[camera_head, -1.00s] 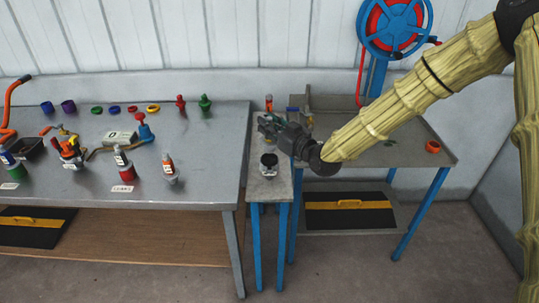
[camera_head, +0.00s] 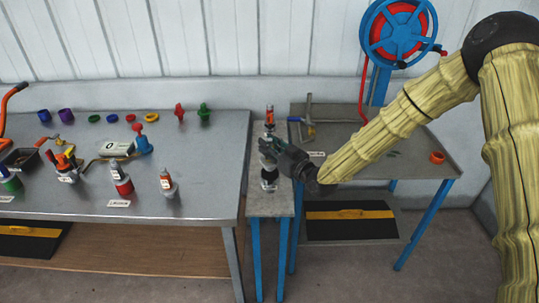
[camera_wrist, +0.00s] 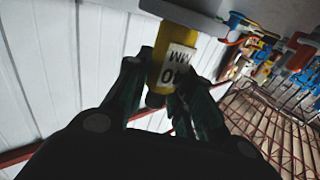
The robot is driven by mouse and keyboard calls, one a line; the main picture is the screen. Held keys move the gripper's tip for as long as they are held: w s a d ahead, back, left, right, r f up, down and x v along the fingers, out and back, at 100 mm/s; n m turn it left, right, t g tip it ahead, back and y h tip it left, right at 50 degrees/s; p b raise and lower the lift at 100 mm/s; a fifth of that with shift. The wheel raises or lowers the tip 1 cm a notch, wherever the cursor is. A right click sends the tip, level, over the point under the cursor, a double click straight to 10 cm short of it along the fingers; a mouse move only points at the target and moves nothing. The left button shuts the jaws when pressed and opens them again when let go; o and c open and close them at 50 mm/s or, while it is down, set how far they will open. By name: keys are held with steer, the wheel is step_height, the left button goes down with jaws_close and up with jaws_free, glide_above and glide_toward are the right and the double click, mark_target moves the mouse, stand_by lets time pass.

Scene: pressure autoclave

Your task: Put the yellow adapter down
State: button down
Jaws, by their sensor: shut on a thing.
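The yellow adapter (camera_wrist: 176,47) is between the two fingers of my gripper (camera_wrist: 160,90) in the wrist view. It carries a white label reading "40 MM", and one end meets a grey flat surface at the top of that view. In the head view my gripper (camera_head: 266,150) is over the narrow grey stand (camera_head: 268,204) between the two tables. The adapter cannot be made out clearly there. A dark round cup-like thing (camera_head: 269,174) is on the stand just below my gripper, partly covered; whether they touch cannot be told.
A small bottle with a red top (camera_head: 270,115) stands behind my gripper on the same stand. The left workbench (camera_head: 215,155) holds bottles, rings and tools. The right table (camera_head: 405,165) has an orange ring (camera_head: 437,157) and much bare room. A blue hose reel (camera_head: 400,35) rises behind it.

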steer(key=shift+f+p, duration=0.55)
steer(key=shift+f, duration=1.4)
steer(key=shift+f+b, duration=0.35)
steer(key=c, duration=1.2)
jaws_free()
steer(key=shift+c, duration=0.2)
steer(key=shift+r, duration=0.15)
steer(key=shift+r+p, duration=0.25)
steer(key=shift+p, duration=0.15)
steer(key=b+v, duration=0.3)
steer(key=v, duration=0.9)
steer(key=shift+f, duration=0.2)
